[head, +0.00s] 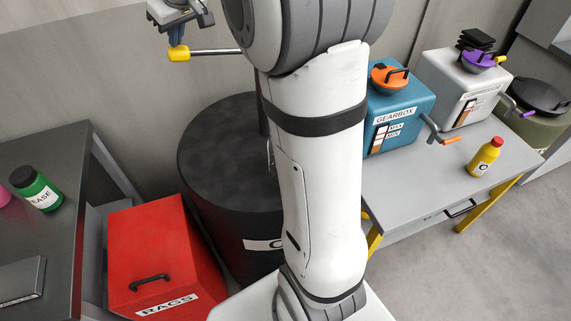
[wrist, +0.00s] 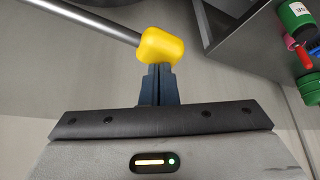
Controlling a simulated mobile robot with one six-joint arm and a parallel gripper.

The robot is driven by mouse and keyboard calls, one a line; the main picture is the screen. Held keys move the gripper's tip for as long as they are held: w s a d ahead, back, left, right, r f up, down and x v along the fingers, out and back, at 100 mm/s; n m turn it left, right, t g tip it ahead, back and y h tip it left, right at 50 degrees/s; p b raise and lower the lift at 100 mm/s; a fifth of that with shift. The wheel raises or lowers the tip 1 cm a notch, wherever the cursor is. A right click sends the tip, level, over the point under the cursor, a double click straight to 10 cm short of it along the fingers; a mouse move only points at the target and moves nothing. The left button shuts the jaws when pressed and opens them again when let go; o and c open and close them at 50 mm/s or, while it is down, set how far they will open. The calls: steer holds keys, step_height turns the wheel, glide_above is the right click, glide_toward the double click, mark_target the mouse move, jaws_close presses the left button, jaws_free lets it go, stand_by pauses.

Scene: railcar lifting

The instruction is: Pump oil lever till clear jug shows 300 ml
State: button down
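The pump lever is a grey rod (head: 217,51) with a yellow grip (head: 179,54) at its left end, above the black drum (head: 225,150). The rod runs behind my arm, which hides its other end. My gripper (head: 177,41) is just above the yellow grip with its dark fingers pointing down. In the wrist view the fingers (wrist: 158,72) are together, with their tips at the yellow grip (wrist: 162,46); they look in contact with it, not around it. The grip is wider than the closed fingers. No clear jug shows in either view.
A red RAGS bin (head: 150,250) stands in front of the drum. A dark table (head: 60,235) with a green bottle (head: 36,190) is at left. At right, a grey table (head: 420,200) holds a blue GEARBOX tank (head: 400,105), a white tank (head: 440,70) and a yellow bottle (head: 485,158).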

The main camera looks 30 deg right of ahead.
mark_target(185, 62)
steer(key=shift+f+b, duration=2.95)
steer(key=shift+f, duration=0.95)
steer(key=shift+r+p, duration=3.6)
steer(key=shift+r, duration=1.4)
step_height(185, 62, up, 5)
steer(key=p, duration=0.3)
steer(key=shift+p, duration=0.3)
steer(key=s+f+m, duration=0.1)
steer(key=s+f, duration=0.3)
steer(key=s, duration=0.6)
steer(key=s+f+m+g+h, duration=0.1)
steer(key=s+f, duration=0.4)
steer(key=s, duration=0.6)
steer(key=s+f+m+g, duration=0.1)
steer(key=s+f, duration=0.4)
steer(key=s, duration=0.5)
steer(key=shift+s+d+m+h+b, duration=0.15)
steer(key=shift+s+m+h+b, duration=0.15)
steer(key=shift+s+m+h, duration=0.1)
